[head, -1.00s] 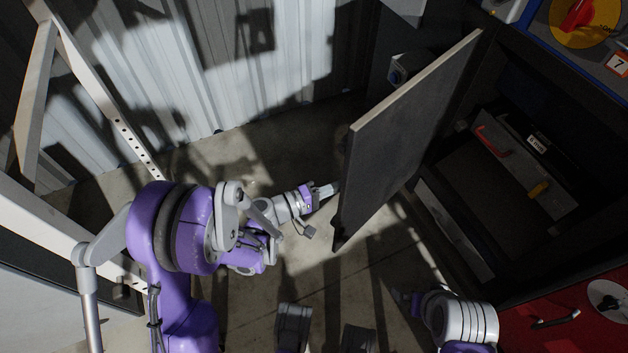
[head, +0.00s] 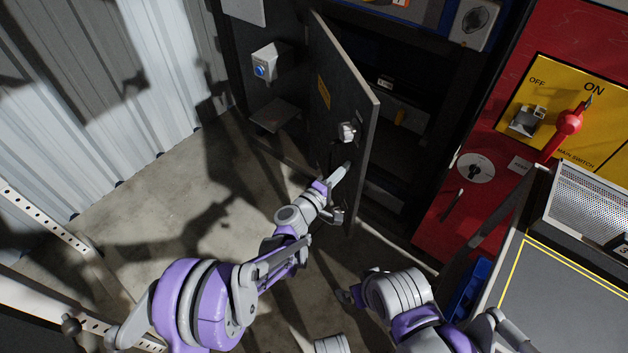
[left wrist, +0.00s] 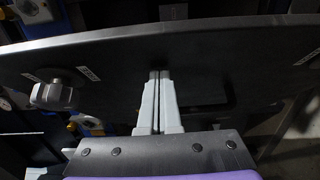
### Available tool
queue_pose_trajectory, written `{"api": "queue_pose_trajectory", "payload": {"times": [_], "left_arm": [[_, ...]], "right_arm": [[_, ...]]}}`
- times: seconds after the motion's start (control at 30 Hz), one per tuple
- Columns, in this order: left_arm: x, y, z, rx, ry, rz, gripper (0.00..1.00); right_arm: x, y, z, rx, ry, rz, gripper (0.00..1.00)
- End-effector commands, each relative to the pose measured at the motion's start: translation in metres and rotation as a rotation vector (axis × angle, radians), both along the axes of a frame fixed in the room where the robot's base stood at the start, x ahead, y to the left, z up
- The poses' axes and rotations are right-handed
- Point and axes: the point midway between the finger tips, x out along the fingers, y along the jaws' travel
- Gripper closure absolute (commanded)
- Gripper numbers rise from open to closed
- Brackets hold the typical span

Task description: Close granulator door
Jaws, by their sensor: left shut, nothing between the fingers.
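The granulator door (head: 343,90) is a dark panel that stands partly open in the head view, with the dark machine interior (head: 412,95) showing to its right. A grey knob (head: 347,131) sits on its outer face. My left gripper (head: 346,168) is shut and empty, with its fingertips at the door's outer face below the knob. In the left wrist view the shut fingers (left wrist: 158,80) point at the door panel (left wrist: 200,62), and the knob (left wrist: 52,95) is at left. Whether they press on it is hard to tell. My right gripper (head: 345,296) is low in the head view, its fingers unclear.
A red cabinet (head: 515,90) with a yellow main switch panel (head: 590,120) stands at right. A grey box with a blue button (head: 262,68) is left of the door. A grey worktop (head: 560,310) fills the lower right.

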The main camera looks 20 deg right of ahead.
Motion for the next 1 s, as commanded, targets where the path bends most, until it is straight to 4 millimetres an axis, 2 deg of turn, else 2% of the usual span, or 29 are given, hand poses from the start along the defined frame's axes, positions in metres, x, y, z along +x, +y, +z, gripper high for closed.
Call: {"api": "queue_pose_trajectory", "payload": {"times": [0.03,0.2,0.3,0.4,0.7,1.0], "left_arm": [[-0.002,-0.027,0.001,-0.003,0.001,-0.010,1.00],[0.004,-0.099,0.001,-0.003,0.001,-0.009,1.00],[0.008,-0.132,0.001,-0.002,0.000,-0.007,1.00],[0.014,-0.157,0.000,-0.001,0.000,-0.005,1.00],[0.030,-0.208,0.000,-0.001,0.000,-0.003,1.00],[0.041,-0.238,0.000,-0.001,0.000,-0.003,1.00]], "right_arm": [[0.000,0.000,0.002,0.000,-0.001,0.000,0.00],[-0.001,0.000,0.007,0.000,-0.002,0.000,0.00],[-0.001,0.000,0.009,0.000,-0.002,0.000,0.00],[-0.001,0.000,0.009,0.000,-0.002,0.000,0.00],[-0.001,0.000,0.008,0.000,-0.002,0.000,0.00],[-0.001,0.000,0.007,0.000,-0.002,0.000,0.00]]}}
